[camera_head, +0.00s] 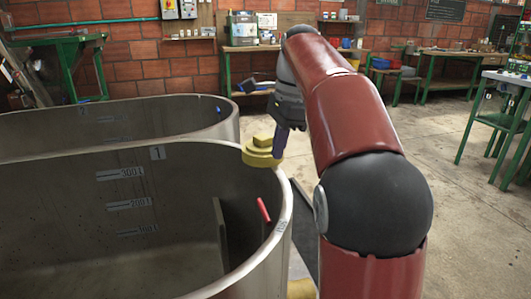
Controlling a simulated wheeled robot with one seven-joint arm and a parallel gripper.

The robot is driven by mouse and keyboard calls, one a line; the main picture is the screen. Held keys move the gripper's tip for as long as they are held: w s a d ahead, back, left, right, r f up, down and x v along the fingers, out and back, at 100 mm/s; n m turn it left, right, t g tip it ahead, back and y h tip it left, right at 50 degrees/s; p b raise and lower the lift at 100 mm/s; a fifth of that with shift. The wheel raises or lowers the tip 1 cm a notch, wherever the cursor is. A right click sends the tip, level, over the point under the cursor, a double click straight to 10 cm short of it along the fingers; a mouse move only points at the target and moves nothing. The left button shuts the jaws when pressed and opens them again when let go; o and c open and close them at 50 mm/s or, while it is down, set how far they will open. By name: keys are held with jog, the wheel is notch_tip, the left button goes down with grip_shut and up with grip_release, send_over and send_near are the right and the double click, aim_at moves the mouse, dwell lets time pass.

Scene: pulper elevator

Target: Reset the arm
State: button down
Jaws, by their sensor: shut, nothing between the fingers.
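My red arm with dark joints rises at the right of centre and bends over toward the large metal vat. My gripper (280,145) points down near the vat's right rim, with its purplish fingers shut and empty. A yellow stepped round piece (262,152) shows at the rim of the front vat (185,152), just left of the fingertips. I cannot tell whether the fingers touch it. The fingertips are small and partly merge with the yellow piece.
A second vat (110,118) stands behind the front one. A red stick-like thing (263,209) shows inside the front vat. Green-legged workbenches stand along the brick wall, and a green table (507,80) is at right. The concrete floor (440,170) right of my arm is clear.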

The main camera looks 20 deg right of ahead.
jog(key=s+a+f+n+t+h, duration=0.1)
jog(key=s+a+f+n+t, duration=0.1)
jog(key=s+f+n, duration=0.6)
jog(key=s+a+f+n+t+h, duration=0.1)
jog(key=s+a+f+n+t, duration=0.1)
jog(key=s+f+n, duration=0.6)
jog(key=s+n+t, duration=0.1)
jog(key=s+n, duration=0.1)
jog(key=s, duration=0.4)
jog(key=shift+s+a+f, duration=0.25)
jog(key=shift+s+f, duration=0.05)
